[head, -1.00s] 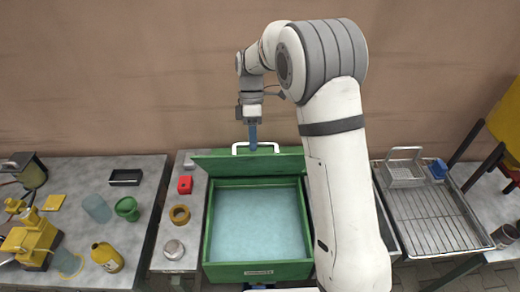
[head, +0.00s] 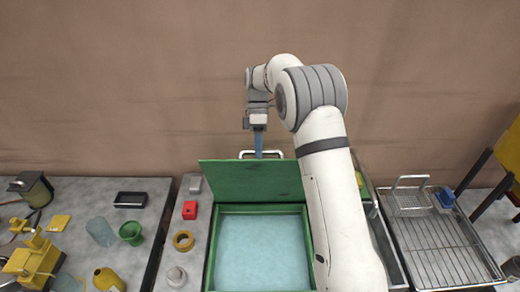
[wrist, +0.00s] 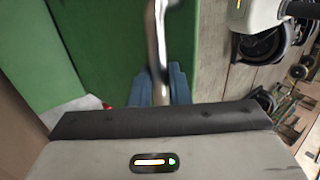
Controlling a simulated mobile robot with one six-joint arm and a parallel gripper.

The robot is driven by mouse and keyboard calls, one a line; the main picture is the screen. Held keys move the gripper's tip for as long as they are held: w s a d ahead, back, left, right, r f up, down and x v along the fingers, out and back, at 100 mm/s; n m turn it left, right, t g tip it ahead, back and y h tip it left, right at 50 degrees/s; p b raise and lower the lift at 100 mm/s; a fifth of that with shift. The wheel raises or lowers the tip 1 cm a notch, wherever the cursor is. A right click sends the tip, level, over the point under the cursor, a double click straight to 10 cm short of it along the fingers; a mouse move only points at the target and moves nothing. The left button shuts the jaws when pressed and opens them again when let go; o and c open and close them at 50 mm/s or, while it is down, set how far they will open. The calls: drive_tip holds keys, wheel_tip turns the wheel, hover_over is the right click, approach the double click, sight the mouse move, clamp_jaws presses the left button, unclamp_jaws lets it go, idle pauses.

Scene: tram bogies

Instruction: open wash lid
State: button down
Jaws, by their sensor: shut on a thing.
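The green wash lid (head: 250,181) is raised at a steep angle behind the green wash tank (head: 210,250), which holds pale blue liquid. The lid's metal handle (head: 284,154) runs along its upper edge. My gripper (head: 258,153) is at this handle, with blue fingers pointing down. In the wrist view the blue fingers (wrist: 160,86) are shut on the handle bar (wrist: 157,30), with the green lid (wrist: 95,40) beside it. My arm covers the right side of the tank and lid.
A red block (head: 190,210), a brass ring (head: 183,241) and a round metal piece (head: 176,277) lie left of the tank. A wire rack tray (head: 440,250) with a basket (head: 410,200) stands at the right. A brown wall (head: 120,80) is behind.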

drive_tip(key=c, duration=1.8)
unclamp_jaws()
drive_tip(key=shift+f, duration=0.55)
drive_tip(key=o, duration=0.3)
drive_tip(key=shift+w+f, duration=0.15)
drive_tip(key=shift+w, duration=0.2)
drive_tip(key=shift+o, duration=0.7)
drive_tip(key=shift+r, duration=0.2)
drive_tip(key=b+v, duration=0.1)
drive_tip(key=v, duration=0.6)
drive_tip(key=shift+w+r, duration=0.2)
drive_tip(key=shift+w, duration=0.05)
drive_tip(key=shift+r, duration=0.1)
